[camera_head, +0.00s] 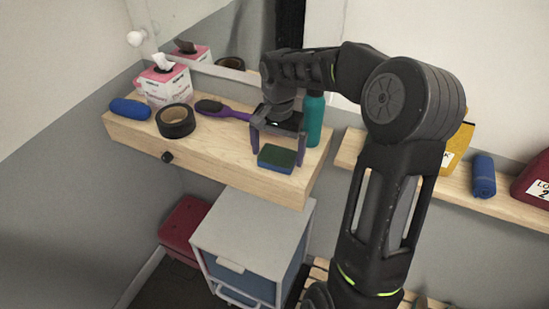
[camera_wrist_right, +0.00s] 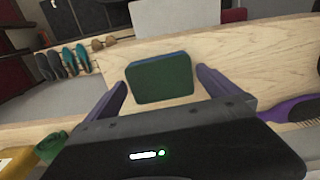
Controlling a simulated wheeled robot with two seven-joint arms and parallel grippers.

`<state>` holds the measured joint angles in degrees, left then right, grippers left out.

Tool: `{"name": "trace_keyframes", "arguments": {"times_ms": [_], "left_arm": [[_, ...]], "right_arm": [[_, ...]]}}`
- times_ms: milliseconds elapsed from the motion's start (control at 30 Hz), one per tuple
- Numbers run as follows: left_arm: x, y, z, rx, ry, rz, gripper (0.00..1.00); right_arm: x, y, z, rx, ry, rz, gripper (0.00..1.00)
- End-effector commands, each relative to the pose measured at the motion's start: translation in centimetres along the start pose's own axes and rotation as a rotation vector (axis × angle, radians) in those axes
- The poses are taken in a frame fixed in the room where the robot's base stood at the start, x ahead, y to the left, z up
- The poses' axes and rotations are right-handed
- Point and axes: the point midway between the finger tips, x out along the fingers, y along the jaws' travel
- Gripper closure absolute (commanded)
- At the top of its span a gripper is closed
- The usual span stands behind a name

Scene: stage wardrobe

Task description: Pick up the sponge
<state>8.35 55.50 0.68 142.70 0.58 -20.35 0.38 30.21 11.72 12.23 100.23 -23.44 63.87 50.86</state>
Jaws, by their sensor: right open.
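The sponge (camera_head: 277,158) is a small block with a dark green top and blue sides. It lies flat on the wooden shelf (camera_head: 230,160) near its front edge. It also shows in the right wrist view (camera_wrist_right: 160,78), between and ahead of the two fingers. My right gripper (camera_head: 277,150) is over the shelf with its fingers pointing down, open, one finger on either side of the sponge. In the wrist view the gripper (camera_wrist_right: 161,85) shows a gap between each finger and the sponge. My left gripper is not in view.
A teal bottle (camera_head: 314,120) stands close behind the gripper on the right. A purple brush (camera_head: 222,110), black tape roll (camera_head: 175,121), tissue box (camera_head: 166,84) and blue roll (camera_head: 130,109) sit to the left. A grey drawer unit (camera_head: 252,235) stands below.

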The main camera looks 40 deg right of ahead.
Motion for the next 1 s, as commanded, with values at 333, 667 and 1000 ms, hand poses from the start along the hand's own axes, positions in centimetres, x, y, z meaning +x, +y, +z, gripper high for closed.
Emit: {"name": "trace_keyframes", "arguments": {"times_ms": [333,667,1000], "left_arm": [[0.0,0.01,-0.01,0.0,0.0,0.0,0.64],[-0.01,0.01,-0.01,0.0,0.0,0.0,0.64],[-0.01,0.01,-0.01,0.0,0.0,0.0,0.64]], "right_arm": [[-0.03,0.0,-0.01,0.0,0.0,0.0,0.02],[-0.04,0.0,-0.01,0.0,0.0,0.0,0.29],[-0.03,0.0,-0.01,0.0,0.0,0.0,0.52]]}}
